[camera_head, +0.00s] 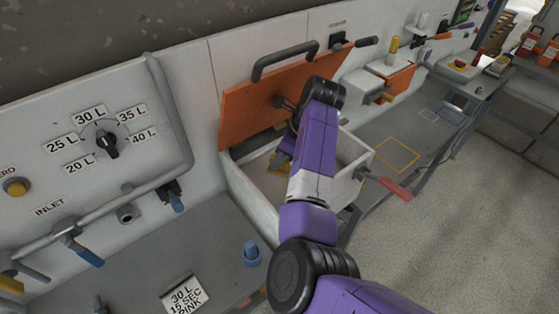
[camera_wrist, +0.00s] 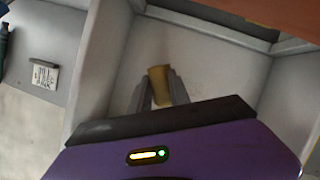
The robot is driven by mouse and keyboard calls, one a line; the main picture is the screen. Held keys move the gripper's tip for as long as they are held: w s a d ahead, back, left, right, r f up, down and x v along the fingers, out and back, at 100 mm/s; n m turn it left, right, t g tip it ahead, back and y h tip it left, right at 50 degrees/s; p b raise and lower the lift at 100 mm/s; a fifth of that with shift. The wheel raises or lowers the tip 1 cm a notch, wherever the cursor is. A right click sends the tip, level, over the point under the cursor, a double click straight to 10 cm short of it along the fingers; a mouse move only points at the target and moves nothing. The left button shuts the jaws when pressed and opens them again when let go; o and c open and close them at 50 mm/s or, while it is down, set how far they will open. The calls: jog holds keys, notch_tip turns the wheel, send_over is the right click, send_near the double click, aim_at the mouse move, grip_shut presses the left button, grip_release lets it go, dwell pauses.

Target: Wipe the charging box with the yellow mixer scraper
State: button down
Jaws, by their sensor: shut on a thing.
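The charging box (camera_head: 247,203) is a white open-topped box on the bench, with its orange lid (camera_head: 255,98) raised behind it. My purple arm reaches over the box and covers part of its inside. My gripper (camera_wrist: 158,92) is shut on the yellow mixer scraper (camera_wrist: 161,84) in the wrist view, inside the box between its pale walls (camera_wrist: 99,57). In the head view the yellow scraper (camera_head: 281,164) shows low in the box, beside my arm. I cannot tell whether it touches the box floor.
A black lid handle (camera_head: 285,59) stands at the top of the lid. A red-handled lever (camera_head: 396,188) sticks out at the box's right. A blue bottle-like piece (camera_head: 251,252) and a sign (camera_head: 184,294) are at the front left. A dial panel (camera_head: 107,143) stands left.

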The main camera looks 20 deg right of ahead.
jog(key=shift+r, duration=0.15)
jog(key=shift+r, duration=1.4)
